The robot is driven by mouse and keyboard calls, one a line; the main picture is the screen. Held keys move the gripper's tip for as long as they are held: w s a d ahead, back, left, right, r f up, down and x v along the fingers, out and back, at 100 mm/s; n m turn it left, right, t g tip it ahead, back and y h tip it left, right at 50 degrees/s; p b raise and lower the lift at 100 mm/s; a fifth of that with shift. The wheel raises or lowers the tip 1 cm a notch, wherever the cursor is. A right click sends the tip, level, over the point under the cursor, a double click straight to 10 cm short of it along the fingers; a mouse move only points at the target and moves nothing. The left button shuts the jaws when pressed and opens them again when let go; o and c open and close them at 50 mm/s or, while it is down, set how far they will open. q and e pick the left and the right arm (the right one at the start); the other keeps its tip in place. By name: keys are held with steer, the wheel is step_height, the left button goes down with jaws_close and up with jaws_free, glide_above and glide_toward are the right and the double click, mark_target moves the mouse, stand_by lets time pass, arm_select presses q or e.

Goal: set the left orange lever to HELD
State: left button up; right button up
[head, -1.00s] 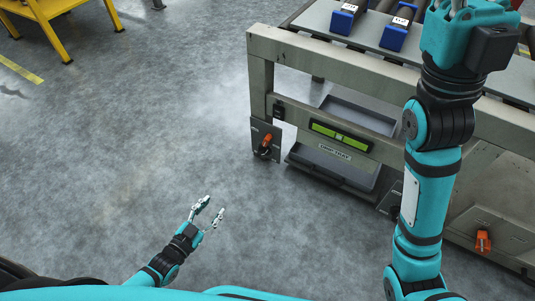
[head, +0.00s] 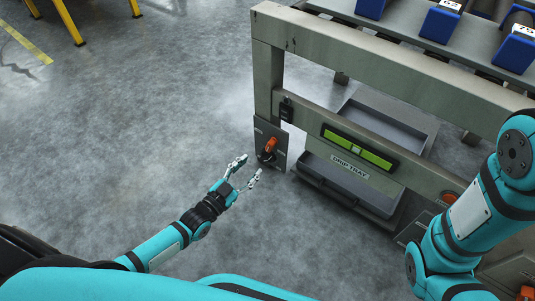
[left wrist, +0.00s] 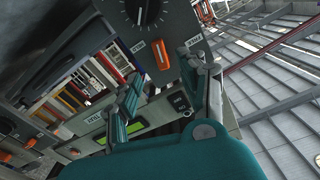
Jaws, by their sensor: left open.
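The left orange lever (head: 270,146) is on a dark grey plate (head: 272,132) at the foot of the press frame's left post. My left gripper (head: 248,168) is open and empty, just left of and nearer to me than the plate. In the left wrist view my gripper's fingers (left wrist: 165,82) are spread below the lever, apart from it. My right arm shows at the right edge of the head view, but its gripper is out of sight.
The drip tray (head: 345,192) and a green level display (head: 357,148) are right of the plate. A second orange handle (head: 527,293) shows at the bottom right. A black dial (left wrist: 143,10) is above the lever in the wrist view.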

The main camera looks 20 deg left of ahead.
mark_target(268, 149)
arm_select(q)
steer(key=b+x, duration=0.2)
steer(key=x, duration=0.2)
steer(key=b+x, duration=0.2)
steer(key=x, duration=0.2)
steer(key=shift+f, duration=0.25)
steer(key=shift+w+d+r, duration=0.15)
steer(key=shift+w+d, duration=0.05)
steer(key=shift+w, duration=0.4)
jaws_close()
